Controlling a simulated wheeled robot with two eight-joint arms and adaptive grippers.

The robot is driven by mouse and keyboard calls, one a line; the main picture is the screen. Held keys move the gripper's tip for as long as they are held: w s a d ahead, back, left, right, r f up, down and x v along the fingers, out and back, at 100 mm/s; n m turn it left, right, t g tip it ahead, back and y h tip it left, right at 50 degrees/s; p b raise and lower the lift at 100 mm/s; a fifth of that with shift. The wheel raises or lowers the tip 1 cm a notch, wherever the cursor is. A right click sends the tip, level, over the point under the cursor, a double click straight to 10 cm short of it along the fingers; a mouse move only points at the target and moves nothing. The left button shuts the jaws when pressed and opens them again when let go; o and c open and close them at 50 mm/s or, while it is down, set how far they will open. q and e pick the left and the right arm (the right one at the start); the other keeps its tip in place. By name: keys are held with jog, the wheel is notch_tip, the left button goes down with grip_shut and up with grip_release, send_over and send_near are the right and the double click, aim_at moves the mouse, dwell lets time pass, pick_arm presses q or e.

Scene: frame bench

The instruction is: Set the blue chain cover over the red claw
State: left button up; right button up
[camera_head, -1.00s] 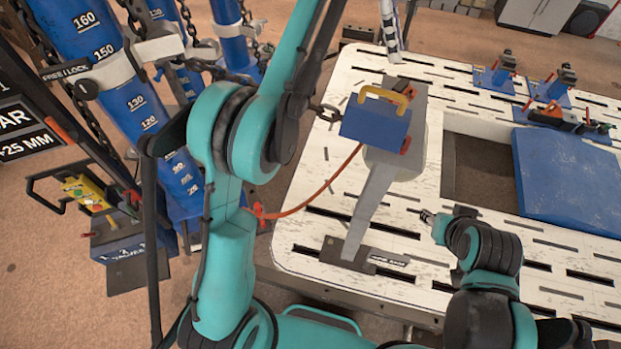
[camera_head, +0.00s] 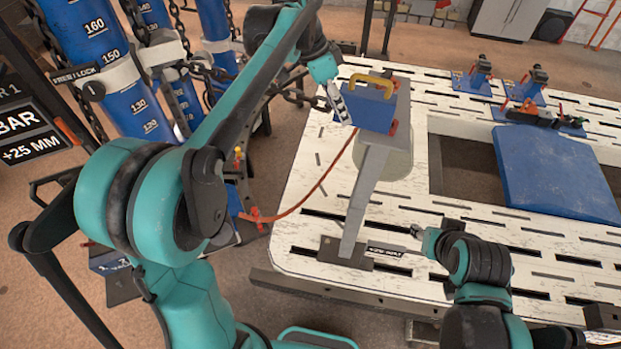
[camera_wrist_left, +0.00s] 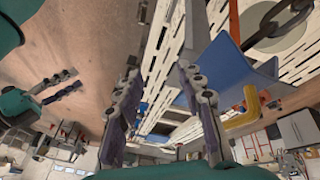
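The blue chain cover (camera_head: 370,108) with its yellow handle (camera_head: 375,79) stands at the far end of a grey tapered arm on the bench. Red claw parts (camera_head: 393,127) show at its right edge; the rest is hidden, so I cannot tell how fully the cover sits over the claw. My left gripper (camera_head: 340,103) is just left of the cover. In the left wrist view its fingers (camera_wrist_left: 160,68) are apart and empty, with the cover (camera_wrist_left: 225,70) to their right. My right gripper (camera_head: 418,232) is low over the bench's near side, its fingers apart in the wrist view (camera_wrist_left: 62,87).
A dark chain (camera_head: 300,97) runs from the blue columns (camera_head: 95,35) to the cover's left side. A red hose (camera_head: 305,200) curves along the bench edge. A blue pad (camera_head: 555,172) lies beside a rectangular opening. Clamps stand at the far right.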

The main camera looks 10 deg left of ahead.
pick_arm(q)
jog(key=s+a+f+n+t+b, duration=0.1)
jog(key=f+b, duration=0.3)
jog(key=f, duration=0.7)
jog(key=s+a+f+n+t+b, duration=0.1)
jog(key=s+a+f+n+b, duration=0.2)
jog(key=f, duration=0.8)
jog(key=shift+a+n+b, duration=0.55)
jog(key=shift+a+n, duration=0.25)
jog(key=s+a+f+n+t+y+b, duration=0.1)
jog(key=s+f+b, duration=0.4)
jog(key=f+b, duration=0.5)
jog(key=s+a+f+n+t+y+b, duration=0.2)
jog(key=s+f+b, duration=0.4)
jog(key=f+b, duration=0.4)
jog(key=s+a+f+n+t+y+b, duration=0.1)
jog(key=s+a+f+n+t+b, duration=0.1)
jog(key=s+f+b, duration=0.4)
notch_tip(320, 180, down, 5)
jog(key=a+n+b, duration=0.1)
jog(key=b, duration=0.6)
jog(key=shift+s+n+y, duration=0.25)
jog(key=shift+n+y, duration=0.05)
